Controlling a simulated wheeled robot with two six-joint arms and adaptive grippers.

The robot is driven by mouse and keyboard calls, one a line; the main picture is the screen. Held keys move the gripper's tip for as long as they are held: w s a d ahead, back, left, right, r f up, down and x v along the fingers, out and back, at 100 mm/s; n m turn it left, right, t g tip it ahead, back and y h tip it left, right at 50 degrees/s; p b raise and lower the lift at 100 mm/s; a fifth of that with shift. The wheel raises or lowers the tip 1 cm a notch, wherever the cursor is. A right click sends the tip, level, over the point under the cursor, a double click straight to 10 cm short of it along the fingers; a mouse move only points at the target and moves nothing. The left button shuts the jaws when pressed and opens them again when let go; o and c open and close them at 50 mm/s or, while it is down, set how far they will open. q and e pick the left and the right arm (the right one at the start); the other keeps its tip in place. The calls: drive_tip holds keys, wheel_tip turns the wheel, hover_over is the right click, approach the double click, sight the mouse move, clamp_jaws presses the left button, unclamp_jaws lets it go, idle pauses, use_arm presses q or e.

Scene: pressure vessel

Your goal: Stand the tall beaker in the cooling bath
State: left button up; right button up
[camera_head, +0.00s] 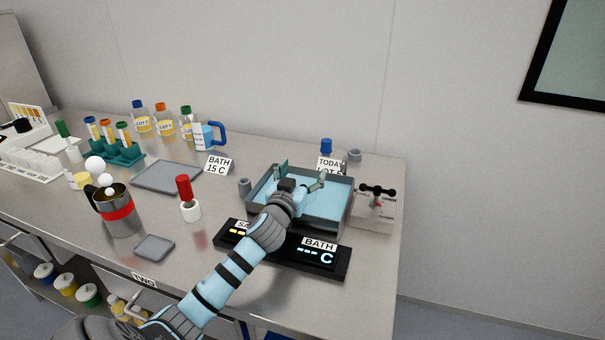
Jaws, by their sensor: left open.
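The cooling bath (342,222) is a grey rectangular basin of light-blue liquid on the right of the bench. My left gripper (302,180) is over the bath, its fingers spread apart. I see nothing clearly held between them; part of the bath is hidden behind the gripper and wrist. I cannot make out for sure which vessel is the tall beaker. A clear vessel with a blue handle (208,136) stands upright at the back, apart from the gripper. A steel jug with a red band (118,213) stands at the front left. My right gripper is not in view.
A black display panel (232,242) lies in front of the bath, and a valve block (374,211) stands to its right. A red-topped white holder (189,200) stands left of it. Grey trays (166,177) lie on the bench. Bottles and tube racks fill the back left.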

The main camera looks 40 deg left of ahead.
use_arm(q)
drive_tip(key=shift+r, duration=0.3)
drive_tip(key=v, duration=1.2)
drive_tip(key=shift+r+p, duration=0.35)
drive_tip(key=shift+p, duration=0.1)
